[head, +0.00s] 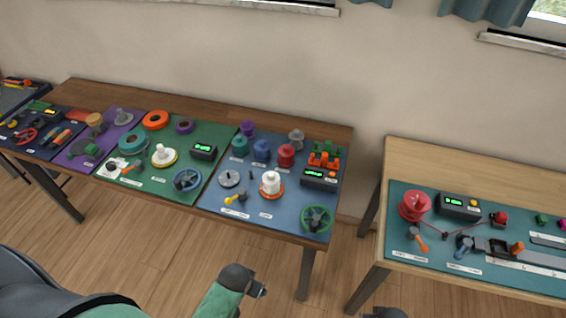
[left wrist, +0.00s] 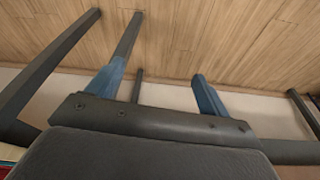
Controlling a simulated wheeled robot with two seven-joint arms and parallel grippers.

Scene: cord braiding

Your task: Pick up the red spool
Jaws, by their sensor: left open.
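The red spool (head: 286,155) stands upright on the blue mat (head: 212,200) of the left table. It is in a group with a blue spool (head: 262,150), a teal spool (head: 240,146) and a purple one (head: 248,129). My left gripper (head: 260,290) is low in front of that table, well apart from the spool. In the left wrist view its two blue fingers (left wrist: 158,80) are spread with nothing between them, over floor and table legs. Only a dark bit at the bottom edge of the head view may be my right arm; its jaws cannot be made out.
A white spool on an orange base (head: 270,185), a green handwheel (head: 317,219) and a dark display box (head: 319,179) share the blue mat. A second table (head: 397,160) on the right carries a larger red reel (head: 415,204). A gap of floor separates the tables.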

